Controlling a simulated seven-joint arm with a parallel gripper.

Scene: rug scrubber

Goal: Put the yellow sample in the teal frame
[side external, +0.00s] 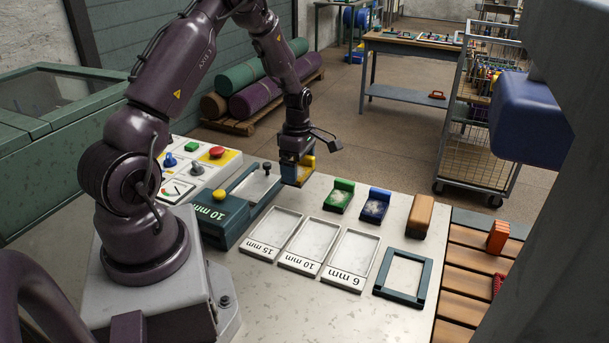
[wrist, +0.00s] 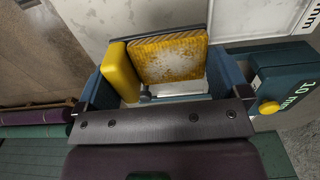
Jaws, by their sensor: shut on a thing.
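The yellow sample (side external: 307,167) is at my gripper (side external: 297,173), near the far edge of the pale worktop. My gripper is shut on it, and the dark hand and blue fingers hide much of it in the side view. In the wrist view the yellow sample (wrist: 170,58) shows a yellow back block and a worn, whitish bristly pad between the blue fingers of my gripper (wrist: 165,78). I cannot tell whether it touches the worktop. The teal frame (side external: 428,281) lies flat and empty at the right front of the worktop, well apart from my gripper.
Green (side external: 339,196) and blue (side external: 375,205) samples and a tan block (side external: 416,217) stand along the far edge. Three white trays, including the 6 mm tray (side external: 351,260), lie between my gripper and the frame. A teal 10 mm device (side external: 222,216) stands left.

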